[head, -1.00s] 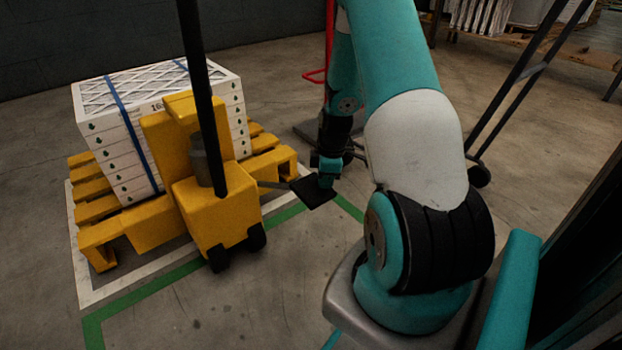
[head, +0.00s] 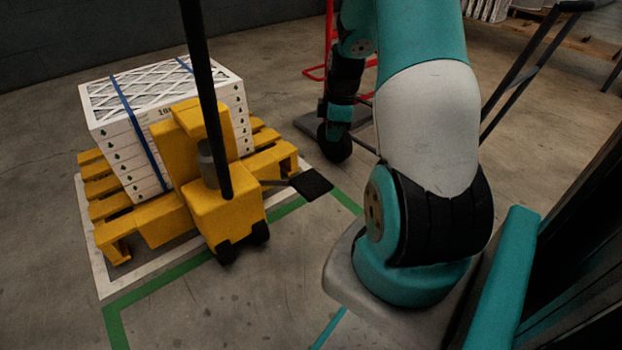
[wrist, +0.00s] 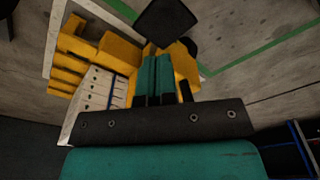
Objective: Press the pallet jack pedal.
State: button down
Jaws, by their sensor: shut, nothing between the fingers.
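The pallet jack (head: 215,205) is yellow, with a tall black handle (head: 207,95). Its pedal (head: 311,184) is a black square pad on a thin lever at the jack's right side. The pedal also shows in the wrist view (wrist: 166,22), beyond the fingertips. My gripper (head: 337,126) is above and behind the pedal in the head view, with a visible gap between them. In the wrist view the teal fingers (wrist: 156,62) are together and empty, pointing towards the pedal and jack.
White boxed filters (head: 165,95) with a blue strap sit on a yellow pallet (head: 110,205). Green and white lines mark the floor. The floor in front of the jack is clear.

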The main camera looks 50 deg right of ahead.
jog(key=n+g+p, duration=0.1)
jog(key=n+p, duration=0.3)
jog(key=n, duration=0.4)
send_over(313, 181)
jog(key=shift+w+a+f+h, duration=0.1)
jog(key=shift+f+h, duration=0.1)
jog(key=shift+h, duration=0.2)
notch_tip(313, 181, down, 14)
jog(key=b, duration=0.8)
jog(key=shift+f+m, duration=0.15)
jog(key=shift+m, duration=0.15)
